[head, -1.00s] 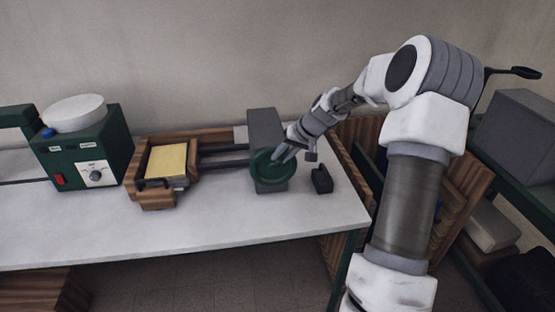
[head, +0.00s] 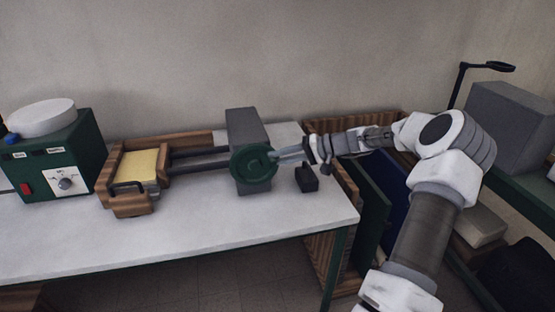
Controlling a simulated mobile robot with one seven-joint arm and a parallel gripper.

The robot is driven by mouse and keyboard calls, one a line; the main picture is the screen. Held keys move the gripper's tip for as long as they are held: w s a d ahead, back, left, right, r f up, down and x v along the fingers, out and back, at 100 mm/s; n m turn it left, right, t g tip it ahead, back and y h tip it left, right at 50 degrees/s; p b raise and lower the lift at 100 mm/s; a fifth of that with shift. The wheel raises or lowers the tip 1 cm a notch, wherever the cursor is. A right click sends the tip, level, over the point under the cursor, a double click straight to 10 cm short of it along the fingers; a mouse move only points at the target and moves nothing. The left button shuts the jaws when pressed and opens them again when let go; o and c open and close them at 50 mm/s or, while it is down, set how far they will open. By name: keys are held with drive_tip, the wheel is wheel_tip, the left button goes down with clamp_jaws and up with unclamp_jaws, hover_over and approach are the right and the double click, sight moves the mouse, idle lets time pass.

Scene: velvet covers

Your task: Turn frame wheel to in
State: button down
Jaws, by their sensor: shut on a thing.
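The frame wheel is a round dark green handwheel (head: 253,166) on the front of a grey block (head: 247,126) on the white table. Two dark rails run left from the block to a wooden frame (head: 165,165) holding a pale yellow pad (head: 138,166). My gripper (head: 277,156) reaches in from the right, roughly level, and is shut on the wheel at its right side. The exact contact between the fingertips and the rim is too small to make out.
A small black block (head: 306,179) stands on the table just right of the wheel, below my gripper. A green machine (head: 62,165) with a white round top stands at the left. A wooden crate (head: 322,228) stands beyond the table's right edge. The table front is clear.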

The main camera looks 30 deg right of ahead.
drive_tip(key=shift+s+d+f, duration=0.1)
drive_tip(key=shift+f, duration=0.2)
drive_tip(key=c, duration=0.7)
unclamp_jaws()
drive_tip(key=shift+r, duration=0.1)
drive_tip(key=v, duration=1.7)
drive_tip(key=shift+s+d, duration=0.2)
